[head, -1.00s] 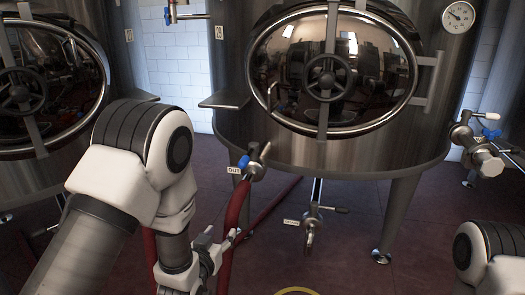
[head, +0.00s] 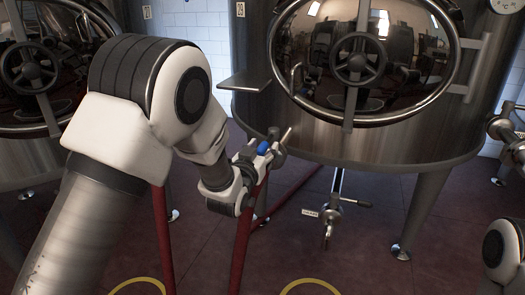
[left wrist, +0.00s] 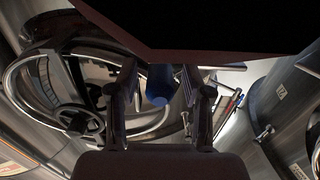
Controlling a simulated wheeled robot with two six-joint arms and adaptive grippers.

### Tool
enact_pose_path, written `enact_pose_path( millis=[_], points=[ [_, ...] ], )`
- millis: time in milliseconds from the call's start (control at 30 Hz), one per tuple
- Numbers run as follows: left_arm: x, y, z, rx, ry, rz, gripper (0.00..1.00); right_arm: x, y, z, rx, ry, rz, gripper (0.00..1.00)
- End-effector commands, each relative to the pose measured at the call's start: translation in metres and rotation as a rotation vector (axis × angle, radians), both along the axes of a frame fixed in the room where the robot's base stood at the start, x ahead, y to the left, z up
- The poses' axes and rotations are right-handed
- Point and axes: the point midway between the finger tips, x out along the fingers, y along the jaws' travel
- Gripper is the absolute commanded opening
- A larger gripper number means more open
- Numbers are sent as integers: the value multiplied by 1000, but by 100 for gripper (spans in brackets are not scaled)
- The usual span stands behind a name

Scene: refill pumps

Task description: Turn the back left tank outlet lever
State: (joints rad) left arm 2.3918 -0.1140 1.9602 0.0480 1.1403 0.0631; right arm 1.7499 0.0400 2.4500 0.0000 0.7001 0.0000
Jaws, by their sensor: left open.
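The outlet valve (head: 278,150) sits on the lower front of the large steel tank (head: 330,135), with a blue lever (head: 264,147). My left gripper (head: 262,152) is at the lever, partly covering the valve and the lever. In the left wrist view, the blue lever (left wrist: 159,85) lies between the two spread fingers of my open left gripper (left wrist: 162,100). I cannot tell whether either finger touches it. My right gripper is out of view.
A red hose (head: 243,240) hangs below the outlet. A lower drain valve (head: 332,213) is to its right, and a small metal shelf (head: 246,82) juts out above left. Another tank (head: 30,150) stands at the left. Yellow rings (head: 310,284) mark the floor.

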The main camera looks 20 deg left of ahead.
Motion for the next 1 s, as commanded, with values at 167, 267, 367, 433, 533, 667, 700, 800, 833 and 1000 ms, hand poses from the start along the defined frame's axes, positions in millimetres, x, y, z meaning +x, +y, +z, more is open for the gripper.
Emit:
enact_pose_path(
  millis=[167, 267, 367, 433, 533, 667, 700, 800, 833, 1000],
  points=[
    [1, 0, 0, 0, 1, 0, 50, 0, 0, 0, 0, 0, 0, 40],
    [1, 0, 0, 0, 1, 0, 29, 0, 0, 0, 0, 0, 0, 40],
    [1, 0, 0, 0, 1, 0, 0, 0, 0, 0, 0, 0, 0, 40],
    [1, 0, 0, 0, 1, 0, 0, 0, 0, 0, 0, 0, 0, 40],
    [1, 0, 0, 0, 1, 0, 0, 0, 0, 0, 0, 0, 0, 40],
    [1, 1, 0, -1, 1, -9, 0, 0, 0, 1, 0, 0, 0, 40],
    [1, 2, 0, -1, 1, -14, 0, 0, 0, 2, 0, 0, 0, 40],
    [1, 3, 0, -1, 1, -27, 0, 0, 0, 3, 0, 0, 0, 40],
    [1, 4, 0, -1, 1, -29, 0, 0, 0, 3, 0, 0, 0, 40],
    [1, 7, 0, -3, 2, -52, 0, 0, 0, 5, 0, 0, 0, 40]
  ],
)
